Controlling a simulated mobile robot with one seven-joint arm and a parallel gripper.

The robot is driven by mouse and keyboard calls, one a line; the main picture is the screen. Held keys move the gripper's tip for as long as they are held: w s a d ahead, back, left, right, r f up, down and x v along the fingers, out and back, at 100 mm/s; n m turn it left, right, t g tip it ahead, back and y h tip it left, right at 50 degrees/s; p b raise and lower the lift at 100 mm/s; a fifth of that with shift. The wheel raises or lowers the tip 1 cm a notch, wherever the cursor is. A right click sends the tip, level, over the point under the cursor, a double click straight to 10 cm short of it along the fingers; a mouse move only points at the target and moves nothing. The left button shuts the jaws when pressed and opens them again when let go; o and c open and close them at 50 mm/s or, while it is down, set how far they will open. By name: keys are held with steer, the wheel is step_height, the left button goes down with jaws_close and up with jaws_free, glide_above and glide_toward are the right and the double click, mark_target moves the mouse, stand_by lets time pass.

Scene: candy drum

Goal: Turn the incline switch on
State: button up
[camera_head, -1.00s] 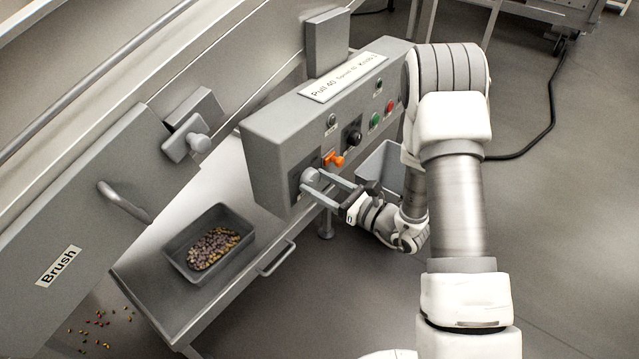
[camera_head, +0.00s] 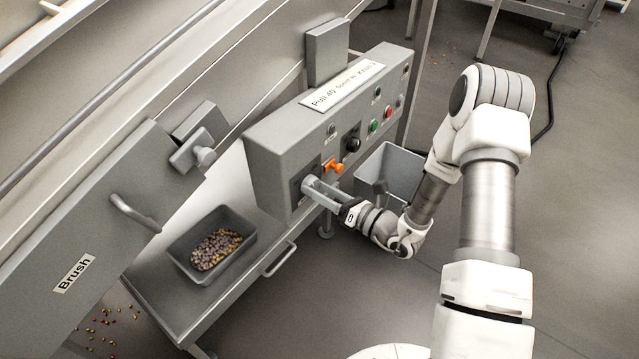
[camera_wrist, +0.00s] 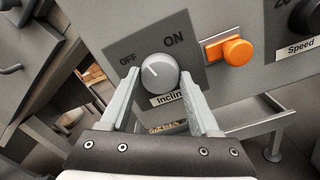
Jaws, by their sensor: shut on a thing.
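The incline switch is a round grey knob (camera_wrist: 159,74) on a dark plate with OFF at upper left and ON at upper right. Its pale mark points up and left, toward the OFF side. It also shows in the head view (camera_head: 308,184) at the lower left of the control box, partly hidden by my fingers. My gripper (camera_wrist: 158,82) has one finger on each side of the knob and is shut on it. In the head view my gripper (camera_head: 316,186) reaches the panel from the lower right.
An orange switch (camera_wrist: 237,51) sits just right of the knob. The black speed knob (camera_head: 353,144) and green and red buttons (camera_head: 373,125) are farther along the control box (camera_head: 290,150). A grey bin (camera_head: 395,165) stands behind my wrist. A candy tray (camera_head: 180,245) is at left.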

steer(key=m+p, duration=0.5)
steer(key=m, duration=0.1)
steer(key=shift+r+m, duration=0.15)
steer(key=shift+m, duration=0.15)
steer(key=m+p, duration=0.3)
steer(key=m, duration=0.2)
steer(key=shift+s+f+m, duration=0.1)
steer(key=shift+f+m, duration=0.1)
steer(key=shift+m, duration=0.2)
steer(key=o, duration=1.4)
steer(key=shift+c, duration=0.2)
steer(key=shift+d, duration=0.1)
steer(key=p+v, duration=0.1)
steer(key=v, duration=1.6)
steer(key=shift+p, duration=0.4)
steer(key=shift+s, duration=0.1)
